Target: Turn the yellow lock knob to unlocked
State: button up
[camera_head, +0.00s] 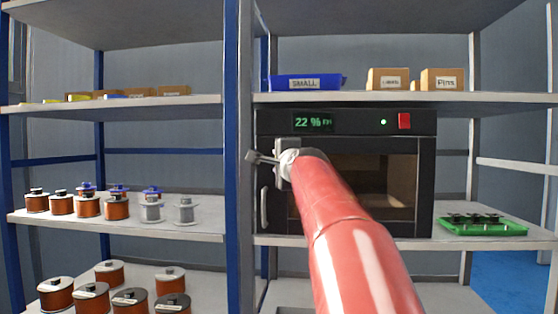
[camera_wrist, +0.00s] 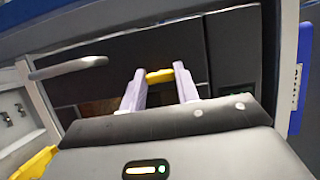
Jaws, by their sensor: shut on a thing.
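The yellow lock knob (camera_wrist: 160,76) shows in the wrist view between the two fingertips of my gripper (camera_wrist: 158,84). My gripper is shut on it, with one pale finger at each end of the yellow bar. The knob is on the front of a black cabinet (camera_head: 350,122) with a window door. In the head view my red arm reaches to the cabinet's upper left, and the wrist end (camera_head: 287,160) hides the knob. The knob's lock marks cannot be made out. The door looks closed, its handle (camera_head: 264,208) at the left.
The cabinet stands on a rack shelf. A display (camera_head: 313,122) and red switch (camera_head: 404,121) are on its top panel. A blue bin (camera_head: 305,83) and boxes sit above. A green tray (camera_head: 484,225) is at right. A blue post (camera_head: 232,160) stands close left; spools fill the left shelves.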

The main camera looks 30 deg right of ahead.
jog(key=o, duration=1)
jog(key=b+v, duration=0.1)
jog(key=v, duration=0.6)
jog(key=shift+s, duration=0.4)
jog(key=s+a+f+n+g+y, duration=0.25)
jog(key=s+a+f+n, duration=0.3)
jog(key=f, duration=0.45)
jog(key=s+a+f+n+g+y, duration=0.1)
jog(key=s+a+f+n+g, duration=0.2)
jog(key=s+a+f+n, duration=0.5)
jog(key=s+a+f+n+g+y, duration=0.1)
jog(key=s+a+f+n+g, duration=0.2)
jog(key=f, duration=0.9)
jog(key=s+f+n+g, duration=0.1)
jog(key=s+f, duration=0.2)
jog(key=s+f+n+g, duration=0.1)
jog(key=s+f, duration=0.3)
jog(key=s+f+n+g, duration=0.1)
jog(key=s+f, duration=0.3)
jog(key=shift+s+a+f+n+g+h, duration=0.1)
jog(key=shift+a+n+g+h, duration=0.15)
jog(key=shift+a+n+h, duration=0.1)
